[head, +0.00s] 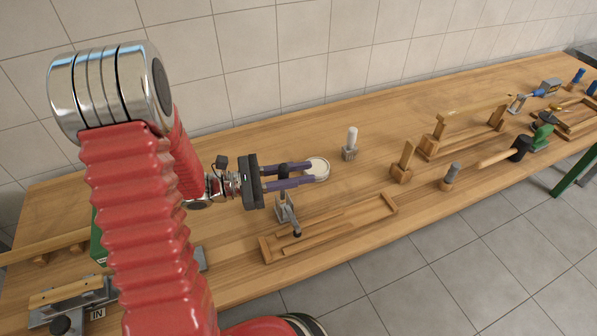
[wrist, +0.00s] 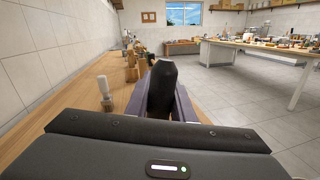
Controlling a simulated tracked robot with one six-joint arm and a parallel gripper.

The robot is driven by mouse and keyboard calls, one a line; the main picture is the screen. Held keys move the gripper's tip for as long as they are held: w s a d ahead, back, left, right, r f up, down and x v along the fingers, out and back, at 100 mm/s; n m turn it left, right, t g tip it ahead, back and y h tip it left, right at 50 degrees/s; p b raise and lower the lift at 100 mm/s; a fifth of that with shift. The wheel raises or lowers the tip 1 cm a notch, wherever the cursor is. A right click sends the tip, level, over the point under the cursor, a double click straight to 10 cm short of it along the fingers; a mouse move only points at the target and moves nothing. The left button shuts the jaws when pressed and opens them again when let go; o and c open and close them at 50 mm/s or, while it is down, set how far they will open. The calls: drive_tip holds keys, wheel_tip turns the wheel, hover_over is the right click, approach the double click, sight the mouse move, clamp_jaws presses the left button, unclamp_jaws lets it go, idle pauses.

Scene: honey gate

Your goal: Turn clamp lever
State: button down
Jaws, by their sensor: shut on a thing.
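The toggle clamp (head: 285,210) is a small grey metal device on the wooden bench, with a dark-tipped rod (head: 297,232) at its near end. Its black lever handle (head: 284,168) stands up between my gripper's purple fingers. In the wrist view the black lever handle (wrist: 161,88) rises between both fingers and looks roughly upright. My gripper (head: 306,172) is shut on the handle, its fingers pointing right above the bench. The fingers partly hide the lever's lower part.
A white round disc (head: 317,168) lies just beyond the fingertips. A white-topped post (head: 350,143) stands to the right. A shallow wooden frame (head: 385,207) lies at the near edge. Wooden blocks, a mallet (head: 508,150) and other tools fill the right side.

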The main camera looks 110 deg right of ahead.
drive_tip(key=shift+w+a+f, duration=0.1)
drive_tip(key=shift+w+f, duration=0.05)
drive_tip(key=c, duration=1.5)
unclamp_jaws()
drive_tip(key=shift+c, duration=0.2)
drive_tip(key=v, duration=0.7)
drive_tip(key=shift+w, duration=0.25)
